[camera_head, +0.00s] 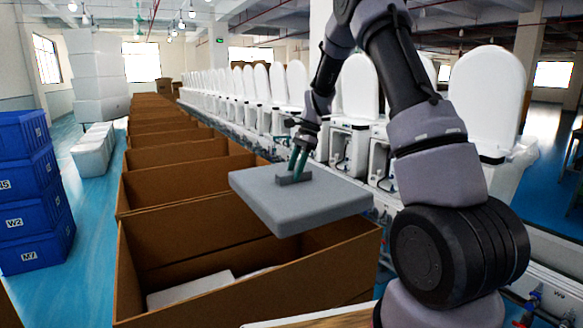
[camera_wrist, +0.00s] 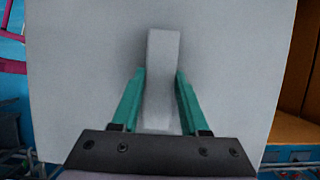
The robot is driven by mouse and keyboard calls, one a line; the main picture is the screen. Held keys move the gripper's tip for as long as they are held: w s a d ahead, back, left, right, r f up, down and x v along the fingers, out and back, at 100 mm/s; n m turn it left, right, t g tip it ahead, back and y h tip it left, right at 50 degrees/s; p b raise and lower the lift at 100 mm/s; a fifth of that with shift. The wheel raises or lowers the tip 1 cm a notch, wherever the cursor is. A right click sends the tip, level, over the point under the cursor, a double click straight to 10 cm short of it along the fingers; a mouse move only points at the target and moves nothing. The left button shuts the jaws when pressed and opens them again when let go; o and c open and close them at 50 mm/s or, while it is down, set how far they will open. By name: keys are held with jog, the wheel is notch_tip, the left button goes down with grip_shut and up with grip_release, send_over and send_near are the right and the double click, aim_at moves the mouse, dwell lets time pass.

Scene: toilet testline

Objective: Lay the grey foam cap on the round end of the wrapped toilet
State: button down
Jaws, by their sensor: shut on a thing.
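The grey foam cap (camera_head: 300,200) is a flat slab with a raised rib on top. It hangs roughly level above the near open cardboard box. My gripper (camera_head: 298,165) is shut on the rib, and the green fingers lie on either side of it. In the wrist view the foam cap (camera_wrist: 80,80) fills most of the picture, with my gripper (camera_wrist: 162,100) on its rib. Inside the near box (camera_head: 340,285) a white wrapped shape (camera_head: 190,290) shows low down, partly hidden by the box wall and the cap. I cannot tell which end of it is round.
A row of open cardboard boxes (camera_head: 165,150) runs back from the near one. White toilets (camera_head: 355,95) with raised lids line the right side.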

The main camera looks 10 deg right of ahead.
notch_tip(320, 180, down, 39)
jog(key=shift+r, duration=0.2)
dwell(1.8)
dwell(0.4)
jog(key=shift+a+f, duration=0.25)
jog(key=shift+f, duration=0.1)
dwell(0.5)
jog(key=shift+c, duration=1.7)
grip_release()
